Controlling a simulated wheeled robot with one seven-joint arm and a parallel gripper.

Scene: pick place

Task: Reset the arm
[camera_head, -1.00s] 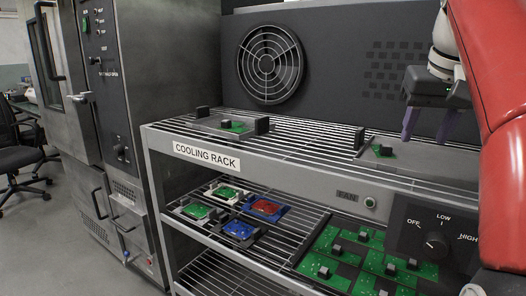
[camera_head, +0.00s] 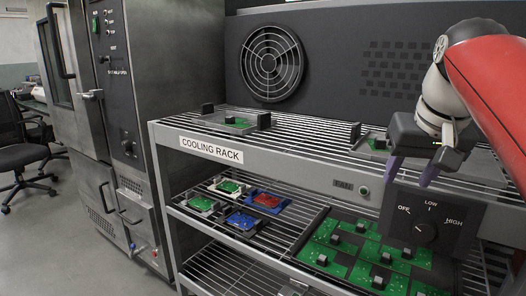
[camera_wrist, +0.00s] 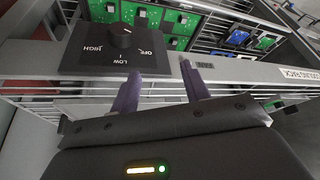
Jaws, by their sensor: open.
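My gripper (camera_head: 411,174) is at the right of the head view, in front of the cooling rack (camera_head: 290,165) and just above the dark knob panel (camera_head: 428,222). Its two purple fingers are apart with nothing between them. In the wrist view the gripper (camera_wrist: 160,88) points at the rack's front edge, with the panel (camera_wrist: 112,50) just beyond the left finger. My red and white arm reaches in from the upper right of the head view.
Fixtures with green boards (camera_head: 238,122) stand on the top shelf. Small coloured trays (camera_head: 265,198) and a large tray of green boards (camera_head: 345,250) lie on the shelf below. A tall metal oven (camera_head: 125,100) stands left, and a chair (camera_head: 22,155) farther left. The left floor is clear.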

